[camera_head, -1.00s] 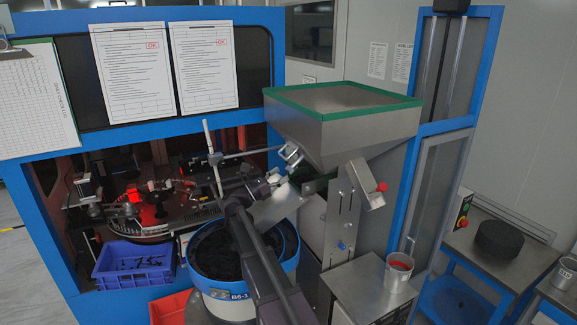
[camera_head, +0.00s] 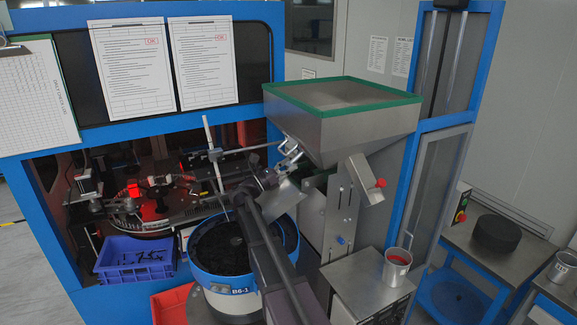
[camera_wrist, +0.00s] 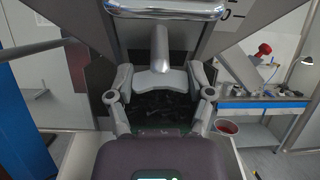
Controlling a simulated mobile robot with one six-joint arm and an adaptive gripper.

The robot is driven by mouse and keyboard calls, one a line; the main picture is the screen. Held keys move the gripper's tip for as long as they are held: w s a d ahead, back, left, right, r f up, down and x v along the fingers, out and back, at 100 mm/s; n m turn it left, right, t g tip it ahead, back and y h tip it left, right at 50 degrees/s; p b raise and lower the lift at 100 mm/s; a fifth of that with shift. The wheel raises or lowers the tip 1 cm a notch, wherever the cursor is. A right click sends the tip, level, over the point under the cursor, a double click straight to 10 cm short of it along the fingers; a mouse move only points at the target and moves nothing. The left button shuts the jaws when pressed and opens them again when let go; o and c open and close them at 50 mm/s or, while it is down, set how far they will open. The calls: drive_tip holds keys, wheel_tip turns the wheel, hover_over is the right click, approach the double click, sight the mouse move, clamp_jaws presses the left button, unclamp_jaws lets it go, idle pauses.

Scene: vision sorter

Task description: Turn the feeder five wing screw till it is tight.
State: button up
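In the wrist view a grey metal wing screw (camera_wrist: 160,80), with a round stem and two spread wings, stands between the fingers of my gripper (camera_wrist: 160,76). One finger is on each side of its wings. The fingers look spread, and I cannot tell whether they touch the wings. In the head view my gripper (camera_head: 268,180) is at the feeder's front, below the steel hopper (camera_head: 340,128) with a green rim. The wing screw is too small or hidden to make out there.
A shiny metal bar (camera_wrist: 165,10) crosses just above the screw. The bowl feeder (camera_head: 215,283) lies under my arm. A blue crate (camera_head: 135,268) stands left. A metal cup (camera_head: 396,268) with red inside stands on a steel box to the right.

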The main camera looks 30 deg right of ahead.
drive_tip(key=shift+m+t, duration=0.3)
drive_tip(key=shift+t, duration=0.1)
idle(0.3)
drive_tip(key=o, duration=1.1)
